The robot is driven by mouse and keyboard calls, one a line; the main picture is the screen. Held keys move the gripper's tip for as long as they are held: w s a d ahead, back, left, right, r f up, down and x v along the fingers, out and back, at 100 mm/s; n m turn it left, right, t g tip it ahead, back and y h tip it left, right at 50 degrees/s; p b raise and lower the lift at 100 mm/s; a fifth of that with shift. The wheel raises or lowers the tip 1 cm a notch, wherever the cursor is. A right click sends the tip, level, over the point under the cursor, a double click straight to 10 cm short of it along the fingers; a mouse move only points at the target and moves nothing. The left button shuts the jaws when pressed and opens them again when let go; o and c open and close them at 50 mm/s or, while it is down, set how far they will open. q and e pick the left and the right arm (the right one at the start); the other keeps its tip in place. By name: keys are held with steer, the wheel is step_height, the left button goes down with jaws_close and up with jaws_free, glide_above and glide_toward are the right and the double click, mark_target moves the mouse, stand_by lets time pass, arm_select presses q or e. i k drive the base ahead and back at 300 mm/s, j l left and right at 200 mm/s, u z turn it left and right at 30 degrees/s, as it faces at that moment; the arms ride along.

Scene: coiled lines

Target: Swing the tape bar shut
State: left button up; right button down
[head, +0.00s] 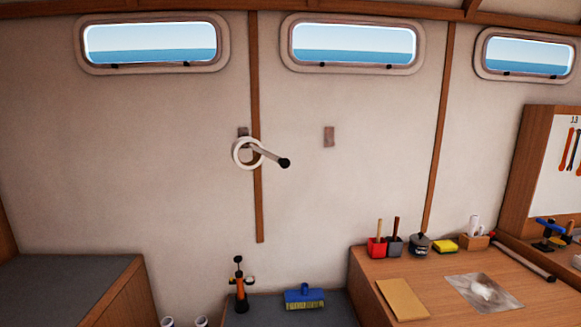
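The tape bar (268,154) is a short grey bar on the pale wall, with a black knob (284,163) at its free end. Its other end is at a small brown wall bracket (243,131). A white tape roll (238,160) hangs around the bar near that bracket. The bar points right and slightly down, and its knob stands apart from a second small brown bracket (329,137) further right on the wall. How far the bar stands out from the wall is hard to tell. Neither of my grippers is in view.
A wooden worktop (448,270) at lower right holds a red pot (376,248), a grey pot (395,247), a yellow sponge (445,246) and a tan board (401,299). A blue brush (304,293) lies on a lower surface. The wall around the bar is clear.

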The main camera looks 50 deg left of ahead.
mark_target(284, 162)
steer(key=k+j+u, duration=0.1)
steer(key=u, duration=0.3)
steer(key=j+u, duration=0.15)
steer(key=u, duration=0.25)
steer(key=k+j+u, duration=0.15)
steer(key=u, duration=0.3)
